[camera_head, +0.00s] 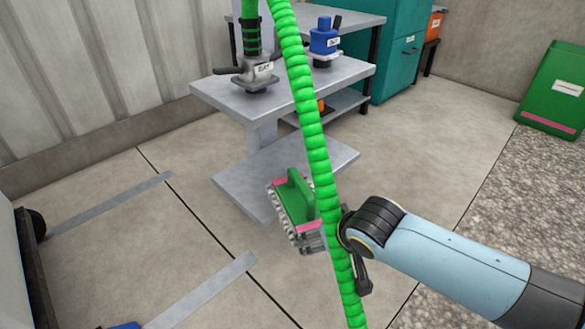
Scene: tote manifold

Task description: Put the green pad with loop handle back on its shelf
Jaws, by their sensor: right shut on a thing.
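The green pad (293,203) with pink end strips and a green loop handle hangs tilted in the air near the middle of the view. My right gripper (322,237) is shut on it at its lower right end. The green ribbed hose passes in front and hides part of the fingers and the exact grip. A grey bench (225,88) stands behind, with a lower grey shelf (345,103) under its right part and a low grey plate (235,185) near the floor. I cannot tell which shelf is the pad's own. My left gripper is not in view.
The green hose (310,125) runs from top to bottom across the view. A grey clamp-like fitting (258,72) and a blue device (323,42) stand on the bench tops. A teal cabinet (398,60) stands behind, a green bin (556,90) far right.

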